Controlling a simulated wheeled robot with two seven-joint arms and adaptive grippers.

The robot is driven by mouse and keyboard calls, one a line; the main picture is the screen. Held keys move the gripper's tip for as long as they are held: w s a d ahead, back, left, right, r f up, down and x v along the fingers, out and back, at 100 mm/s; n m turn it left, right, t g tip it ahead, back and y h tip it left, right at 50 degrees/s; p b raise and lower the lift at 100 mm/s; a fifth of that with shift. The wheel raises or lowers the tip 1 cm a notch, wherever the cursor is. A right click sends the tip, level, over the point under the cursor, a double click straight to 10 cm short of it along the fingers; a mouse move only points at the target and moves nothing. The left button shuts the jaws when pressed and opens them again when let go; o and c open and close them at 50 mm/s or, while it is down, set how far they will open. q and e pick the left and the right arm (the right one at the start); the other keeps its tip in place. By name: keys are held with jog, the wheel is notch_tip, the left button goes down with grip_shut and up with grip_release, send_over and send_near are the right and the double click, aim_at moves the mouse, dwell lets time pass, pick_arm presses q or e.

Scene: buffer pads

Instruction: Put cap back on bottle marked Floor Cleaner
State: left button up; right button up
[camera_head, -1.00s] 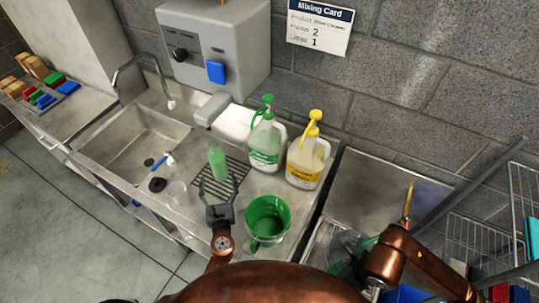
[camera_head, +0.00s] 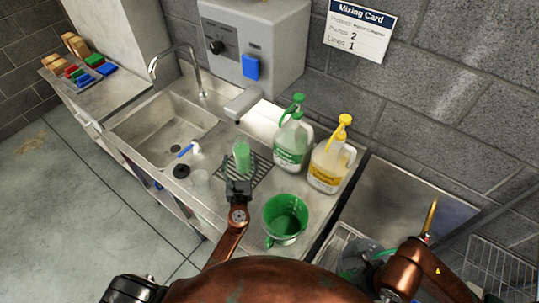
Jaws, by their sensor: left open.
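A bottle of green liquid (camera_head: 242,157) stands upright on the dark drain grate (camera_head: 262,172), with no spray head on it. I cannot read a label on it. A blue-and-white spray trigger piece (camera_head: 188,149) lies at the sink's right edge. A small black round piece (camera_head: 181,171) lies below it; I cannot tell whether either is the cap. My left gripper (camera_head: 238,186) is open, just in front of the bottle's base; I cannot tell if it touches. My right arm shows at the lower right, but its gripper is not visible.
A green jug (camera_head: 286,217) stands right of my left gripper. A green pump jug (camera_head: 293,145) and a yellow pump jug (camera_head: 331,165) stand behind. A clear cup (camera_head: 200,181) is left of the gripper. A dispenser (camera_head: 254,45) hangs above the counter.

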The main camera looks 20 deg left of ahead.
pick_arm(q)
jog(key=shift+f+x, duration=0.1)
jog(key=shift+x, duration=1.2)
jog(key=shift+f+x, duration=0.15)
jog(key=shift+x, duration=1.15)
jog(key=shift+w+d, duration=0.1)
jog(key=shift+d, duration=0.1)
jog(key=shift+c, duration=0.7)
jog(key=c, duration=1.7)
jog(key=shift+r, duration=0.1)
jog(key=shift+c, duration=0.4)
